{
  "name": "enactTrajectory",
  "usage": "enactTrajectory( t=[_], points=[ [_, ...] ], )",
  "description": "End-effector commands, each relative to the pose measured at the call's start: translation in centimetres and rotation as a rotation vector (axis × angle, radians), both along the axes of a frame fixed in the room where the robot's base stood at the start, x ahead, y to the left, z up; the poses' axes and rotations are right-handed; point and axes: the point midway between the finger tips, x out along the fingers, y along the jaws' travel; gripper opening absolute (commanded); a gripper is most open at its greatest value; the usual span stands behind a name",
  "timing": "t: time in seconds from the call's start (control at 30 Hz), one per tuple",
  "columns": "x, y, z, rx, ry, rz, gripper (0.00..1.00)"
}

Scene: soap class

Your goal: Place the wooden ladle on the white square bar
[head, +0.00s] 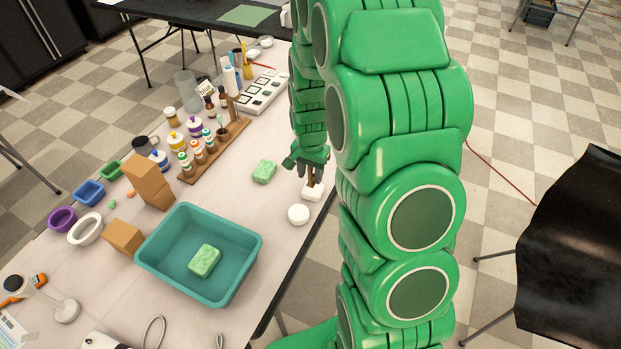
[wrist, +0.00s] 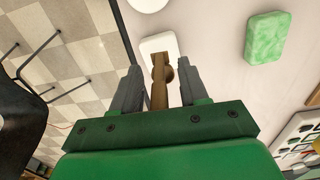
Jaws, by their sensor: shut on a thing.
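My gripper (head: 309,165) is at the table's right edge, over the white square bar (head: 313,193). In the wrist view its two grey fingers (wrist: 158,88) are on either side of the wooden ladle (wrist: 158,75), and it is shut on the ladle. The ladle is brown, with a rounded part at its side. Its end overlaps the white bar (wrist: 155,43) in the wrist view; I cannot tell whether it touches the bar. In the head view only a small brown piece of the ladle (head: 311,180) shows below my gripper.
A white round bar (head: 298,214) lies just in front of the square bar. A green bar (head: 264,171) lies to the left. A teal basin (head: 160,255) holds another green bar (head: 204,261). A wooden rack (head: 215,152) with bottles stands farther back. The table edge is close on the right.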

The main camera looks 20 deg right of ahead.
Motion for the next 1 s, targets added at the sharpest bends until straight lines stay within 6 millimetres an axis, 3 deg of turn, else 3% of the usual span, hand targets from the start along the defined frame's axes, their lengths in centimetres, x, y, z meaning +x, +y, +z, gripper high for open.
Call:
enactTrajectory(
  t=[0.2,0.63,0.67,0.7,0.83,1.0],
  points=[
    [-0.1,0.0,-2.6,0.0,0.003,0.0,0.12],
    [-0.1,0.0,-3.1,0.0,0.001,0.0,0.12],
    [-0.1,0.0,-3.1,0.0,0.001,0.0,0.45],
    [-0.1,0.0,-3.1,0.0,0.0,0.0,0.52],
    [-0.1,0.0,-3.1,0.001,0.001,0.0,0.69],
    [-0.1,0.0,-3.1,0.001,0.001,0.0,0.69]
  ],
)
